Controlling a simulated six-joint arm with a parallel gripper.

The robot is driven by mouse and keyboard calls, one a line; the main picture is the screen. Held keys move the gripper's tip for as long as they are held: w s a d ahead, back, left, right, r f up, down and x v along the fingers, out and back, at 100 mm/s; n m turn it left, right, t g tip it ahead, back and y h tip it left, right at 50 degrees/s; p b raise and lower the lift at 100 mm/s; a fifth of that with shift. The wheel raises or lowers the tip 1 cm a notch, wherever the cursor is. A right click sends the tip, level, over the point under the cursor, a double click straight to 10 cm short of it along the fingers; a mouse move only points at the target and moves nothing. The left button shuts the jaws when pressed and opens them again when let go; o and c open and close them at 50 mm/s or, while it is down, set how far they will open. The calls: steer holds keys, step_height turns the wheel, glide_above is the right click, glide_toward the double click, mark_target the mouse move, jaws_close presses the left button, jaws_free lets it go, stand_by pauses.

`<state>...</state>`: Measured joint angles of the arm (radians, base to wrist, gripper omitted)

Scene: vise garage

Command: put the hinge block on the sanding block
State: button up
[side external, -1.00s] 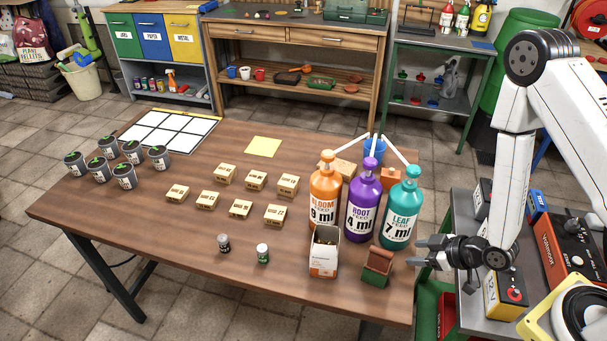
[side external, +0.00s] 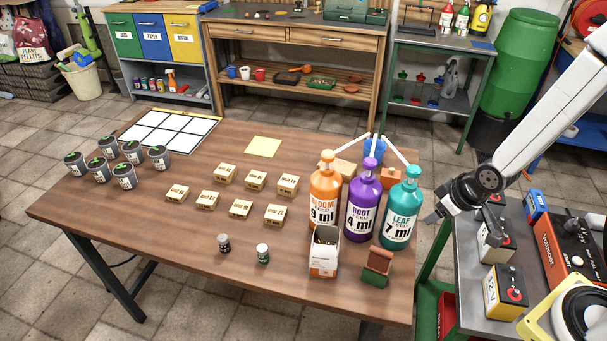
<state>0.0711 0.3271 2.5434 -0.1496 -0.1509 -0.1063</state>
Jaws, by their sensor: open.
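A reddish-brown block with a green lower part (side external: 377,265) is at the table's front right corner, right of the white carton. An orange block (side external: 391,178) and a tan block (side external: 344,168) are behind the bottles, partly hidden by them. No labels show which of these is the hinge block or the sanding block. My gripper (side external: 431,218) is open and seen edge-on, with nothing visible in it. It is just right of the teal bottle in the picture, above and right of the reddish-brown block and apart from it.
Orange, purple and teal pump bottles (side external: 364,205) stand close together by the blocks. An open white carton (side external: 324,252) and two small jars (side external: 262,254) are in front. Several small boxes (side external: 240,208) fill mid-table. A side cart (side external: 470,318) carries batteries. The table's front left is clear.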

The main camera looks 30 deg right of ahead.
step_height(320, 180, up, 3)
steer(key=s+m+g, duration=0.1)
steer(key=n+g, duration=0.4)
steer(key=n, duration=0.1)
glide_above(382, 250)
steer(key=shift+s+f, duration=0.1)
steer(key=shift+f, duration=1.3)
steer(key=shift+f, duration=0.15)
steer(key=shift+f, duration=2.45)
